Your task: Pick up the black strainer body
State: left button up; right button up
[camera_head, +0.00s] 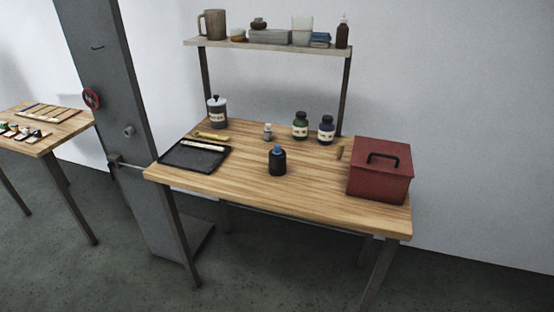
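A small black cylinder with a blue top (277,164) stands upright near the middle of the wooden table. It looks like the black strainer body, though it is too small to make out any strainer detail. It stands clear of the things around it. Neither of my grippers shows in the head view.
A loaded shelf (222,44) rises behind. The front tabletop is clear.

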aim_at(277, 165)
jog(key=i+j+z, duration=0.2)
jog(key=j+z, duration=0.2)
jog(key=j, duration=0.15)
jog(key=j+z, duration=0.35)
jog(key=j, duration=0.25)
jog(key=i+j+z, duration=0.1)
jog(key=j+z, duration=0.3)
jog(key=j, duration=0.25)
